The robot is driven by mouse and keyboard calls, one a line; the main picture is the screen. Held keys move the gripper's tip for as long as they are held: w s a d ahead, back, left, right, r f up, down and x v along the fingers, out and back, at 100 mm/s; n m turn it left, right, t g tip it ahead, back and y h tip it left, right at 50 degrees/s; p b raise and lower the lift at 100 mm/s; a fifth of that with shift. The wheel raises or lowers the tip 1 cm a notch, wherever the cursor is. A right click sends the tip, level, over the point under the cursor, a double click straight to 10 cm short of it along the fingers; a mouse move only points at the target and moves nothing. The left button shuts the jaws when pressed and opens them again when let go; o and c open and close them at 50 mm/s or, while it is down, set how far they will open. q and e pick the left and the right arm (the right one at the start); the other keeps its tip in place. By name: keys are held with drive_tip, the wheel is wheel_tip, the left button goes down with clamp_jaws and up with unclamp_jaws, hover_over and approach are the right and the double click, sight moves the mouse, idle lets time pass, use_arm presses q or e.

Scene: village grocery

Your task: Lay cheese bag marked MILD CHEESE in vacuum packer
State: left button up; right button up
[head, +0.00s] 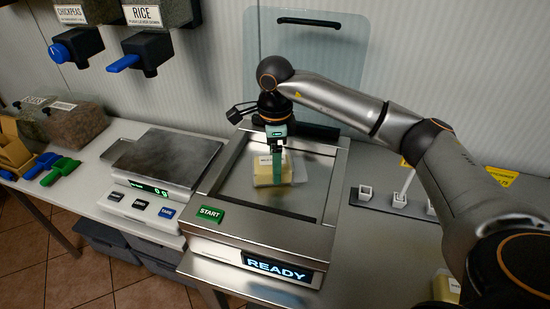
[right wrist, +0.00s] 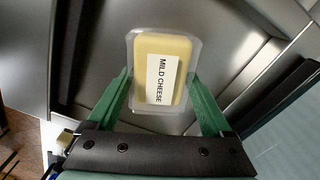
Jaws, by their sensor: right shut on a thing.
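The cheese bag is a clear pouch with a yellow block and a white label reading MILD CHEESE in the right wrist view (right wrist: 160,45). It also shows in the head view (head: 263,175), inside the outline of the vacuum packer's chamber. My right gripper (head: 278,172) points down and is shut on the bag, with its green fingers on either side. I cannot tell whether the bag touches the chamber floor. The vacuum packer (head: 315,190) has its clear lid (head: 305,60) raised, a green START button (head: 209,214) and a display (head: 275,267) reading READY. My left gripper is out of view.
A scale (head: 165,160) reading 0 g stands left of the packer. A rack with small white holders (head: 398,199) is right of the packer. Another yellowish pack (head: 446,287) is partly hidden by my arm.

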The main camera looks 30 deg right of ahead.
drive_tip(key=shift+f, duration=0.2)
drive_tip(key=o, duration=1.4)
drive_tip(key=shift+r, duration=0.1)
wheel_tip(320, 180, up, 12)
drive_tip(key=shift+r, duration=0.1)
